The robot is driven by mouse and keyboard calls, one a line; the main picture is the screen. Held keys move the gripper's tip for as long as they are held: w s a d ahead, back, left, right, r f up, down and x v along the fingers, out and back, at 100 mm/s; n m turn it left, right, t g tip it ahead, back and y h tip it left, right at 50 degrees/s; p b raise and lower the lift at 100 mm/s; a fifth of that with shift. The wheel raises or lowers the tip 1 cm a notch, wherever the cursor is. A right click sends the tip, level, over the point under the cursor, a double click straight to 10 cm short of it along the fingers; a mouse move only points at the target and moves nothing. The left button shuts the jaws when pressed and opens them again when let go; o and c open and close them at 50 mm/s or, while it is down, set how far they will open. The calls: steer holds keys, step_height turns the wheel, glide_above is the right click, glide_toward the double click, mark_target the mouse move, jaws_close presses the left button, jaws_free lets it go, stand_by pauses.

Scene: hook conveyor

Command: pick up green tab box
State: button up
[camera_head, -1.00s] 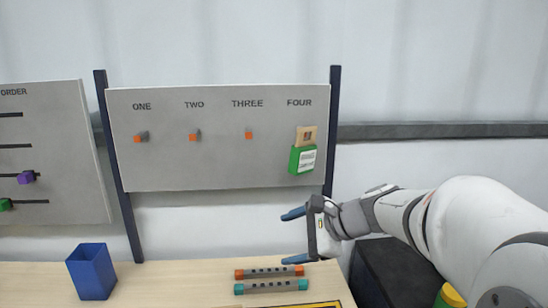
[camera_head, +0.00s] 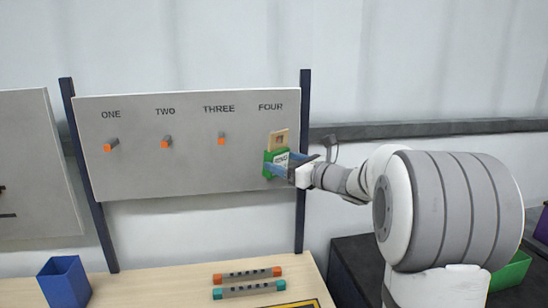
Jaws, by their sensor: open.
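The green tab box (camera_head: 270,158) hangs on the white board under the label FOUR. Its tan tab (camera_head: 279,139) with a dark hole rises above the green body, and a white label shows on its front. My gripper (camera_head: 276,165) is at the box's lower right, with its blue fingers open at the green body. The fingers hide part of the box. I cannot tell whether they touch it.
Orange-tipped pegs stick out under ONE (camera_head: 110,146), TWO (camera_head: 166,142) and THREE (camera_head: 222,139), all bare. Below, the wooden table holds a blue bin (camera_head: 64,284) and two grey bars, one orange-ended (camera_head: 247,277) and one teal-ended (camera_head: 249,289). A green bin (camera_head: 511,271) stands at right.

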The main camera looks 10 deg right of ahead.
mark_target(282, 156)
steer(key=x, duration=0.3)
steer(key=shift+w, duration=0.15)
steer(key=c, duration=0.8)
steer(key=shift+r, duration=0.15)
steer(key=shift+r, duration=0.55)
steer(key=b+v, duration=0.3)
steer(key=v, duration=1.5)
